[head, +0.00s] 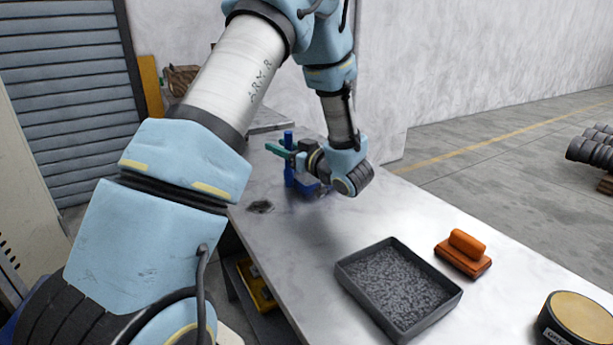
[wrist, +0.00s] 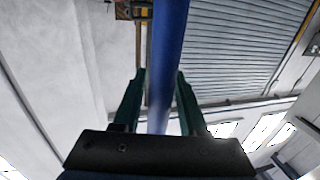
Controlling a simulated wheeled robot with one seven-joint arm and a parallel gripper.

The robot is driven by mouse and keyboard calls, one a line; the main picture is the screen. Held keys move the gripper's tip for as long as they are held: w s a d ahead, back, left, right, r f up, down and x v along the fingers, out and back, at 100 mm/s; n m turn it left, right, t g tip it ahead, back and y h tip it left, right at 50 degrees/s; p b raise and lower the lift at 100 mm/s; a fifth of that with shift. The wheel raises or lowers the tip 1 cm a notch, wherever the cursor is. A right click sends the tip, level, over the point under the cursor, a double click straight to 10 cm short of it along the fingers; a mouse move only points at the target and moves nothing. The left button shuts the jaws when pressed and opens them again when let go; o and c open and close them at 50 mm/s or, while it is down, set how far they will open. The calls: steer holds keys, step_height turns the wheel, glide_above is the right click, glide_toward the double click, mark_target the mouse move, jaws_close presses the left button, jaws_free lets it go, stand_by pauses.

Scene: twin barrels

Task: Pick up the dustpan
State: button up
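The blue dustpan (head: 289,174) stands at the far part of the metal table, with its handle upright. Part of its lower body shows below my wrist, and the rest is hidden. My gripper (head: 276,146) has green fingers reaching to the left past the handle. In the wrist view, the blue handle (wrist: 167,60) runs between the two fingers of my gripper (wrist: 160,76). A narrow gap shows beside the handle, so the fingers look open around it rather than clamped.
The metal table (head: 300,250) also holds a dark tray (head: 349,284) of grey granules, an orange block with a grip (head: 465,255) and a round tin (head: 577,318). A dark patch (head: 260,207) lies near the left edge. The middle is clear. A wall stands behind.

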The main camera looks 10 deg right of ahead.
jaws_close()
stand_by(1.0)
